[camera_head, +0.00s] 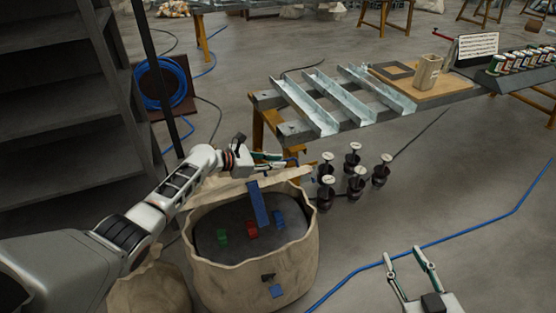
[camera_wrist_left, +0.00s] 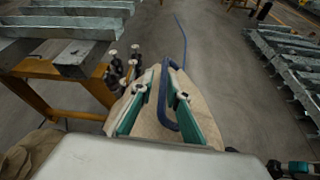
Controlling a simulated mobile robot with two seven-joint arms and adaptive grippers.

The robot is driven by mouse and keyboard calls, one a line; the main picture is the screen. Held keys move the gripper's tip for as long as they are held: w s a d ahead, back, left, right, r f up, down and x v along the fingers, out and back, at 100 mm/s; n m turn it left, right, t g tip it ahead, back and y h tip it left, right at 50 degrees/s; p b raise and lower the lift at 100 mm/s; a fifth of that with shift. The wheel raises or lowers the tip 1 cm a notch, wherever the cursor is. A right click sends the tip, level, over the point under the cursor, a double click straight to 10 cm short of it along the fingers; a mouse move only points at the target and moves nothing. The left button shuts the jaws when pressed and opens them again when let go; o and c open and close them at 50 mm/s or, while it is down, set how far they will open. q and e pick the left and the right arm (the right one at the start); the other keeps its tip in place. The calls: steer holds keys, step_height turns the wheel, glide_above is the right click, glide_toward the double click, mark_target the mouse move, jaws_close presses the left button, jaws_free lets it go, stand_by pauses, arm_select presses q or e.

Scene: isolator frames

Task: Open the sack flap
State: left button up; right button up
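The beige sack (camera_head: 198,251) stands open on the floor, with a dark inside. A beige flap (camera_head: 247,186) is at its far rim, and it also shows below the fingers in the left wrist view (camera_wrist_left: 150,125). A blue loop handle (camera_wrist_left: 164,98) is at the flap. My left gripper (camera_head: 283,160) is over the far side of the sack. In the left wrist view its fingers (camera_wrist_left: 160,80) stand apart, with one bar of the handle between them; contact is unclear. My right gripper (camera_head: 403,253) is open and empty at the lower right, away from the sack.
A blue strip (camera_head: 259,205) and small green (camera_head: 223,237), red (camera_head: 252,230) and blue pieces show inside the sack. Several dark posts with white knobs (camera_head: 354,160) stand just right of it. A rack table (camera_head: 290,131) stands behind. A blue hose (camera_head: 440,241) crosses the floor.

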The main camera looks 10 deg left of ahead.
arm_select(q)
steer(key=shift+p+v, duration=0.8)
steer(key=shift+v, duration=0.2)
steer(key=shift+p+v, duration=0.45)
steer(key=shift+v, duration=2.55)
